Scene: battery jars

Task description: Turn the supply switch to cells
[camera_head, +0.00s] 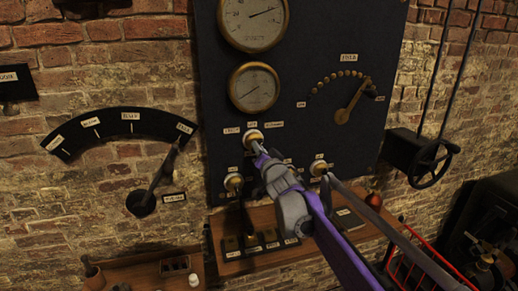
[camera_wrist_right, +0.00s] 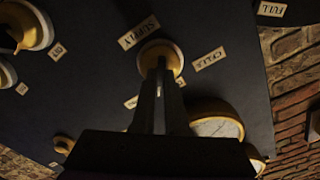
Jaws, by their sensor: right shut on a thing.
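The supply switch (camera_head: 252,135) is a round brass knob on a pale base on the dark panel (camera_head: 310,60). It also shows in the right wrist view (camera_wrist_right: 160,52), next to a SUPPLY label (camera_wrist_right: 138,31) and a CELLS label (camera_wrist_right: 210,59). In the head view the CELLS label (camera_head: 231,130) is left of the switch. My right gripper (camera_head: 257,148) comes from the lower right, its fingers (camera_wrist_right: 160,85) shut on the switch's handle. The fingers cover much of the handle, so I cannot tell its exact setting. My left gripper is not in view.
Two round gauges (camera_head: 254,88) are above the switch. Other brass switches (camera_head: 233,181) are on the panel's lower part, above a wooden shelf (camera_head: 268,215). A dial lever (camera_head: 353,103) is at right. A large lever (camera_head: 155,187) and a handwheel (camera_head: 431,164) flank the panel.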

